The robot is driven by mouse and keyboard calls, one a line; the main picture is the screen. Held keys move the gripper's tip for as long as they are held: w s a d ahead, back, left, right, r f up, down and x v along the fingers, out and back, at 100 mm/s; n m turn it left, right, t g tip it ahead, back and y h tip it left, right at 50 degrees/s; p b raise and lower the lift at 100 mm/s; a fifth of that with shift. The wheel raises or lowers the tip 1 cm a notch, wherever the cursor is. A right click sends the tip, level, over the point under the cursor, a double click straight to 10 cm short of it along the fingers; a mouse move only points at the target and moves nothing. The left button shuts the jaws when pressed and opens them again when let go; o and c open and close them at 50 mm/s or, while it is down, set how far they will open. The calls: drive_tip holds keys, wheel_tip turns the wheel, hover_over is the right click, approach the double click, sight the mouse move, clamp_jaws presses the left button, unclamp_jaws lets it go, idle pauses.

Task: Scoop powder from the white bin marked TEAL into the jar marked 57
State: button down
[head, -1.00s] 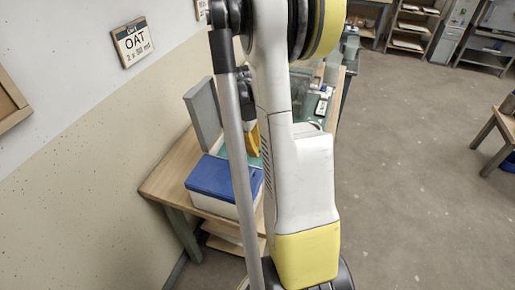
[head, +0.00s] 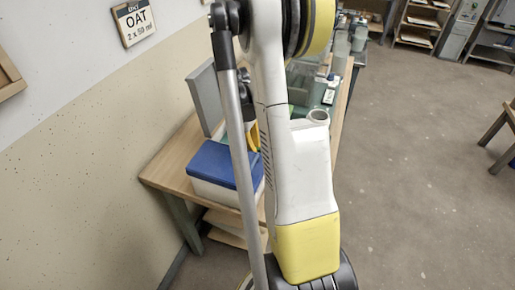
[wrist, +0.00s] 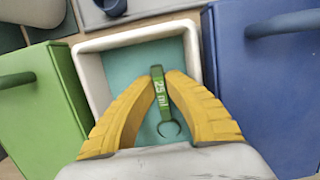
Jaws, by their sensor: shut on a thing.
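In the wrist view my gripper's yellow fingers (wrist: 160,98) are shut on a green scoop (wrist: 158,90) marked 25 ml. The scoop lies over an open white bin (wrist: 90,82) with teal powder (wrist: 128,67) in it. I cannot tell whether the scoop touches the powder. No TEAL label shows. In the head view my arm hides most of the gripper; a bit of yellow finger (head: 254,137) shows.
A green-lidded bin (wrist: 38,110) stands left of the white bin and a blue-lidded bin (wrist: 270,95) right. The blue lid (head: 218,164) shows in the head view, by a grey upright panel (head: 205,98).

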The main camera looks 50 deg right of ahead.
drive_tip(key=shift+w+a+f, duration=0.1)
drive_tip(key=shift+w+a, duration=0.1)
drive_tip(key=shift+w, duration=0.45)
drive_tip(key=shift+w+a+f, duration=0.1)
drive_tip(key=shift+w+a, duration=0.1)
drive_tip(key=shift+w, duration=0.45)
drive_tip(key=shift+w+r+t, duration=0.15)
drive_tip(key=shift+r+t, duration=0.1)
drive_tip(key=shift+t, duration=0.35)
drive_tip(key=shift+s+r+p, duration=0.25)
drive_tip(key=shift+r+p, duration=0.2)
drive_tip(key=shift+p, duration=0.05)
drive_tip(key=shift+r+p, duration=0.4)
drive_tip(key=shift+r, duration=0.15)
drive_tip(key=shift+g, duration=0.5)
drive_tip(key=shift+s+d+r+p, duration=0.1)
drive_tip(key=shift+s+r+p, duration=0.1)
drive_tip(key=shift+r+p, duration=0.7)
drive_tip(key=shift+s+d+r+p, duration=0.1)
drive_tip(key=shift+s+r+p, duration=0.25)
drive_tip(key=shift+r, duration=0.9)
drive_tip(key=shift+s+d+r+p, duration=0.1)
drive_tip(key=shift+r+p, duration=0.7)
drive_tip(key=shift+r, duration=0.25)
drive_tip(key=s+d+r+t+p, duration=0.1)
drive_tip(key=s+r+t+p, duration=0.1)
drive_tip(key=s+r+p, duration=0.1)
drive_tip(key=shift+s+r+y, duration=0.3)
drive_tip(key=shift+s+r, duration=0.1)
drive_tip(key=shift+s, duration=0.5)
